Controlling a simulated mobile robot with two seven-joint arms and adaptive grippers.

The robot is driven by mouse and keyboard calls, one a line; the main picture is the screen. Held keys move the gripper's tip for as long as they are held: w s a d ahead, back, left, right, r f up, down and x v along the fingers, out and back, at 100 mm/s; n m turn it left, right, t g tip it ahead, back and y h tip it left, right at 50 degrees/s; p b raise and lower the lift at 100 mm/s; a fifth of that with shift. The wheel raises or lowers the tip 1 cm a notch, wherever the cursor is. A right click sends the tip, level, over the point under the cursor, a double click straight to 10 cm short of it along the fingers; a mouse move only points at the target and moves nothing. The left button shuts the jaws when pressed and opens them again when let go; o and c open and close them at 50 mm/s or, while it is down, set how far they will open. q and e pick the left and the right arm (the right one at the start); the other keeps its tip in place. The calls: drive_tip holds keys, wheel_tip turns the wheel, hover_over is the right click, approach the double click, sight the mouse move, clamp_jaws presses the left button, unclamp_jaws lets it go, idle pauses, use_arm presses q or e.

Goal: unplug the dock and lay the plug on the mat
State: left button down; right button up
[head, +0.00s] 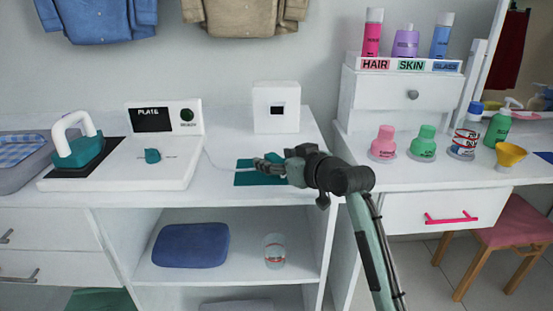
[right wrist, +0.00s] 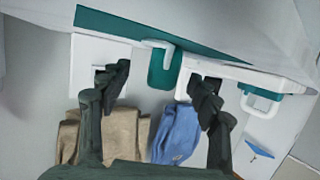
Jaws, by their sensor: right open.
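The white dock (head: 150,172) is on the counter at left, with a teal iron (head: 85,152) on its dark plate. A thin cord runs from the dock to the teal mat (head: 245,180). The white socket box (head: 275,93) stands behind the mat, its dark opening empty; it also shows in the right wrist view (right wrist: 85,52). A teal plug (right wrist: 163,70) with a white part lies at the mat, between my right gripper's fingers (right wrist: 162,82). I cannot tell if it touches the mat fully. My right gripper (head: 266,164) is open, low over the mat. My left gripper is out of view.
A drawer unit (head: 400,110) with bottles on top stands right of the gap beside the counter. Several bottles and jars stand on the right-hand table. Shirts hang above. A blue folded item (head: 190,245) and a glass (head: 275,250) are on the shelf below.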

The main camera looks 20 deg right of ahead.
drive_tip(key=shift+r, duration=0.1)
drive_tip(key=s+r, duration=0.3)
drive_tip(key=r, duration=0.3)
drive_tip(key=shift+s+d, duration=0.35)
drive_tip(key=shift+d, duration=0.1)
idle(0.4)
